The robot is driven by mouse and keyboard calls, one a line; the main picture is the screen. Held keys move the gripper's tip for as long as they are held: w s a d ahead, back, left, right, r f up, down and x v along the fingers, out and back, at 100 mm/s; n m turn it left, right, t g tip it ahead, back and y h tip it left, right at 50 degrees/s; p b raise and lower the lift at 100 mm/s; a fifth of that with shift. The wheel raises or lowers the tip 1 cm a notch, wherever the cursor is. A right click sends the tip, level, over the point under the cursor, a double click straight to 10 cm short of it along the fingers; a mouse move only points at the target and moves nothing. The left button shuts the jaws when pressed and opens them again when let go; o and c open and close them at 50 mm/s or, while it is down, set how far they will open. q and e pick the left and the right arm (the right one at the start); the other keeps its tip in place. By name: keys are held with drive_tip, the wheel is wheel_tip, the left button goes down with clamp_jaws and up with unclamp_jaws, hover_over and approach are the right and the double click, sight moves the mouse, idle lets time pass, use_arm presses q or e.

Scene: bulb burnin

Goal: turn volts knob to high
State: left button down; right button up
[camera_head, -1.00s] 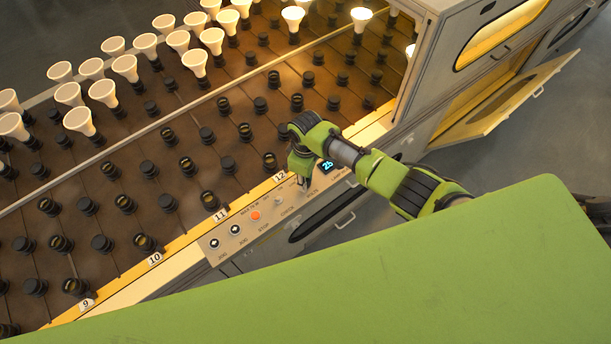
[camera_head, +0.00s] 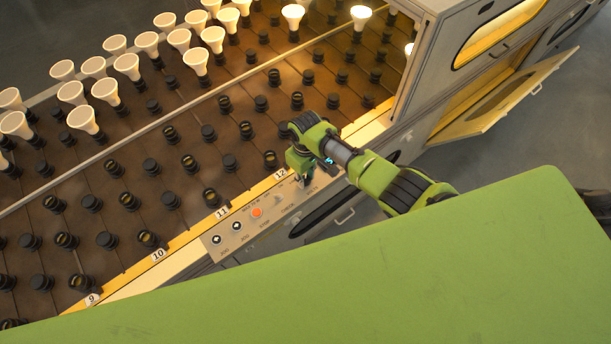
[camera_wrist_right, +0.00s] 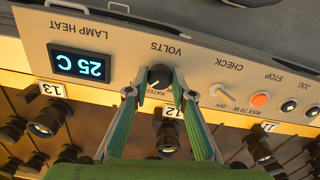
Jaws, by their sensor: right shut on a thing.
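The volts knob (camera_wrist_right: 160,77) is a small round black knob on the light grey control panel (camera_wrist_right: 215,62), under the VOLTS label, which appears upside down in the right wrist view. My right gripper (camera_wrist_right: 155,84) has its two green-sided fingers closed on the knob, one on each side. I cannot clearly read where the knob points. In the head view my right gripper (camera_head: 303,177) reaches down to the panel and hides the knob. My left gripper is in neither view.
A lamp heat display (camera_wrist_right: 80,65) reading 25 C sits beside the knob. On the other side are the check switch (camera_wrist_right: 221,93) and orange stop button (camera_wrist_right: 260,99). Socket rows and lit bulbs (camera_head: 292,14) lie behind the panel. An open cabinet door (camera_head: 510,95) sticks out at right.

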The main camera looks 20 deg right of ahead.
drive_tip(key=o, duration=1.1)
drive_tip(key=shift+o, duration=0.2)
drive_tip(key=shift+r, duration=0.1)
wheel_tip(320, 180, up, 12)
